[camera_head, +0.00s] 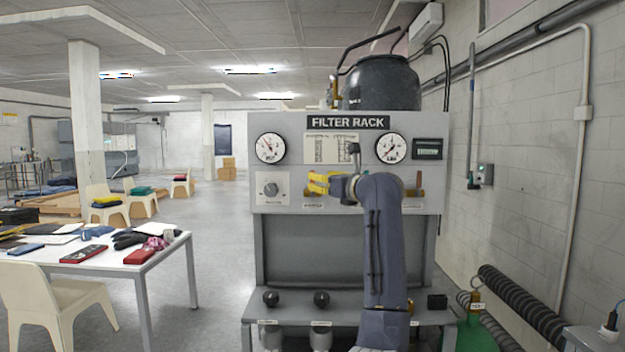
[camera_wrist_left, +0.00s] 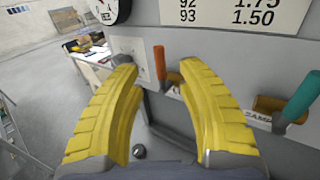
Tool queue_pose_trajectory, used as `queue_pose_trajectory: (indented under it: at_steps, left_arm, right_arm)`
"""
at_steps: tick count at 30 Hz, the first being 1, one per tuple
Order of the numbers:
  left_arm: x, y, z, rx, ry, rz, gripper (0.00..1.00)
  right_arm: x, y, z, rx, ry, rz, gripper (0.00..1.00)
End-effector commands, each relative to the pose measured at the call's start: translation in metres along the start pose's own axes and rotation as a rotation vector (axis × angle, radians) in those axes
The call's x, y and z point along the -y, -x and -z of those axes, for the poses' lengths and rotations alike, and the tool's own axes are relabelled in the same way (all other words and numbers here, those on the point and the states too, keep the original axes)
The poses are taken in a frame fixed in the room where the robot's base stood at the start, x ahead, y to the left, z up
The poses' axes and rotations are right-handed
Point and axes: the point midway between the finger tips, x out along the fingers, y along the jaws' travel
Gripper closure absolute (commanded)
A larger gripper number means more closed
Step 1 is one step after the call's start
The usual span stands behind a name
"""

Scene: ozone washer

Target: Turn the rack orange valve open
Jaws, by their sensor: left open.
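The orange valve handle (camera_wrist_left: 159,63) stands upright on the panel front in the left wrist view. It shows in the gap between the two yellow fingertips of my left gripper (camera_wrist_left: 158,72), and no finger visibly touches it. My left gripper is open. In the head view, my left gripper (camera_head: 318,184) is at the left-middle of the filter rack panel (camera_head: 283,123), its yellow fingers pointing left, and it hides most of the valve behind it. My right gripper is in neither view.
A teal valve handle (camera_wrist_left: 303,97) stands right of the orange one, close to my right-hand finger. A dial knob (camera_head: 271,189) is left of my gripper. Two gauges (camera_head: 270,148) (camera_head: 390,148) sit above. A table (camera_head: 140,268) stands at left.

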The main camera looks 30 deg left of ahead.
Motion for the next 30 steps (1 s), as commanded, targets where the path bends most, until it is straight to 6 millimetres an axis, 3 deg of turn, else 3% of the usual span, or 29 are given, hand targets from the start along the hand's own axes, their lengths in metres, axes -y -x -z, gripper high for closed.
queue_pose_trajectory:
  at_steps: [6,12,27,30]
  left_arm:
    - [0.0,-0.032,0.0,0.0,-0.001,-0.001,0.62]
    - [0.0,-0.049,0.0,0.0,-0.001,0.0,0.62]
    - [0.0,-0.055,0.0,0.0,0.0,0.0,0.6]
    - [0.0,-0.055,0.0,0.0,0.0,0.0,0.72]
  right_arm:
    - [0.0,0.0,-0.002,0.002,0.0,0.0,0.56]
    - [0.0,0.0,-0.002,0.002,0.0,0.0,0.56]
    - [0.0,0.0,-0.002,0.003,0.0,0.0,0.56]
    - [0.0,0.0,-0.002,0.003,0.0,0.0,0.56]
